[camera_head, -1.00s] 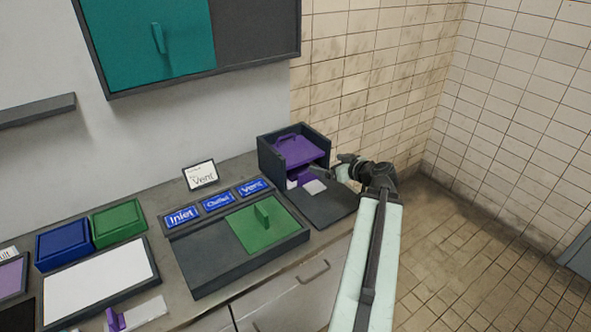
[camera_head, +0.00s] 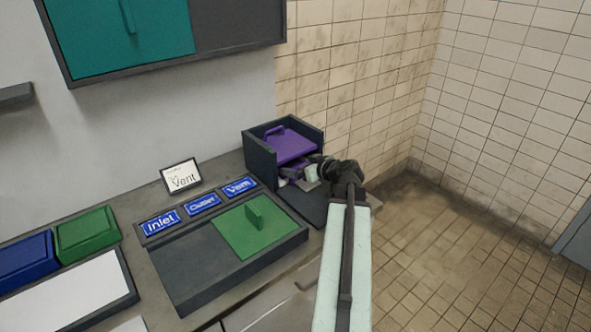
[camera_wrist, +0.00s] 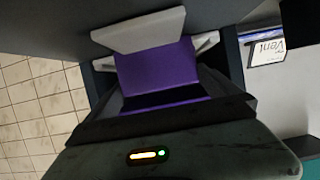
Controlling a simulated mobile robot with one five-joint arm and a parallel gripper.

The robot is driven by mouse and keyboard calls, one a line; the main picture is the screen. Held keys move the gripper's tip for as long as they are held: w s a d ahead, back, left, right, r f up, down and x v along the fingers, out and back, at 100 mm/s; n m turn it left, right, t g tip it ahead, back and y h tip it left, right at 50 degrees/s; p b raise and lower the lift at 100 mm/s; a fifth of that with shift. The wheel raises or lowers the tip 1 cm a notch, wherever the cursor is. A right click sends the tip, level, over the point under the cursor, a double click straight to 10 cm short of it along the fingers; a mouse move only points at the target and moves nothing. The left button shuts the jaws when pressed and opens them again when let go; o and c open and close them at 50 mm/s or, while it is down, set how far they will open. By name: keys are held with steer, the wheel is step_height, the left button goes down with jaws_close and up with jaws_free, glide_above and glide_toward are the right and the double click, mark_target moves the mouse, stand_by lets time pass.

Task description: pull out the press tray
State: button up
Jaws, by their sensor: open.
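The press is a dark open-fronted box (camera_head: 261,155) at the back right of the counter. A purple plate with a raised handle (camera_head: 285,146) sits in its upper part. Below it is a low purple part with pale grey pieces, apparently the press tray; the wrist view shows its purple surface (camera_wrist: 160,72) and a pale grey plate (camera_wrist: 140,32) across one end. My gripper (camera_head: 299,173) is open at the box's front opening, close to this low part. My wrist hides much of it, and I cannot tell whether the fingers touch it.
A dark slab (camera_head: 298,200) lies in front of the box. Left of it is a dark panel with a green handled cover (camera_head: 240,232) and blue labels. A framed Vent card (camera_head: 181,176) stands behind. A teal cabinet (camera_head: 125,40) hangs above. The floor at right is clear.

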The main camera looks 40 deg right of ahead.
steer(key=shift+x, duration=1.15)
